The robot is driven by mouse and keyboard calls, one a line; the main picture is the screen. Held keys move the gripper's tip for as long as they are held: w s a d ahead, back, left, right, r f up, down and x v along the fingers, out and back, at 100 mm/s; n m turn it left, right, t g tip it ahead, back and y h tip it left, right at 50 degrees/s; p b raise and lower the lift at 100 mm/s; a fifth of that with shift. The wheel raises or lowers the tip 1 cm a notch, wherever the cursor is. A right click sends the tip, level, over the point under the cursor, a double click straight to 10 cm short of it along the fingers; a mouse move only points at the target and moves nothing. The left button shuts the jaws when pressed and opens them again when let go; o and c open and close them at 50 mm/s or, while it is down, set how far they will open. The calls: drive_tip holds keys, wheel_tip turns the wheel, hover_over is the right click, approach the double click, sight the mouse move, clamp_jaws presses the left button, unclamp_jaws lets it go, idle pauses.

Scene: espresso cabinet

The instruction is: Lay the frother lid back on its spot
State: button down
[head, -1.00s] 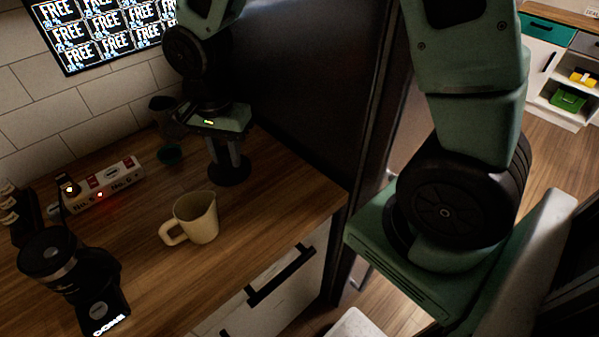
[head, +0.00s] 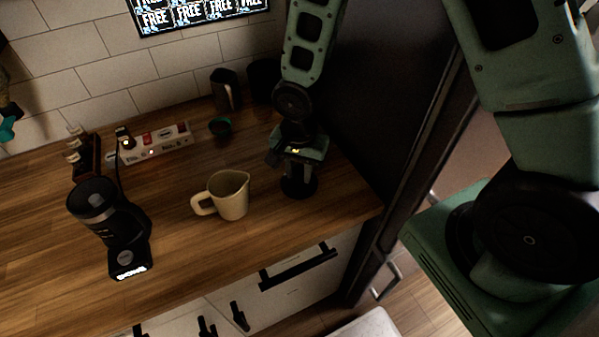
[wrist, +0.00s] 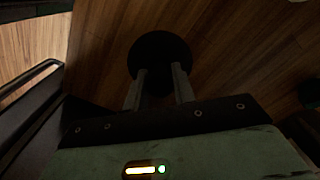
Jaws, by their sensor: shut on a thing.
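The frother lid (head: 301,190) is a dark round disc under my gripper (head: 300,170), at the right part of the wooden counter. In the wrist view the lid (wrist: 160,52) shows as a black disc beyond the two grey fingers of my gripper (wrist: 158,80). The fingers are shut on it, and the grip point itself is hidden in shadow. The lid is low over the counter; I cannot tell whether it touches. A black frother-like appliance (head: 103,222) with a lit label stands at the left of the counter.
A cream mug (head: 231,196) stands left of my gripper. A tall dark cabinet side (head: 385,100) bounds the right. Counter in front of the mug is clear.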

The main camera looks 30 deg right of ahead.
drive_tip(key=shift+f, duration=0.7)
drive_tip(key=shift+f, duration=0.2)
drive_tip(key=c, duration=1.1)
unclamp_jaws()
drive_tip(key=shift+c, duration=0.2)
drive_tip(key=shift+r, duration=0.1)
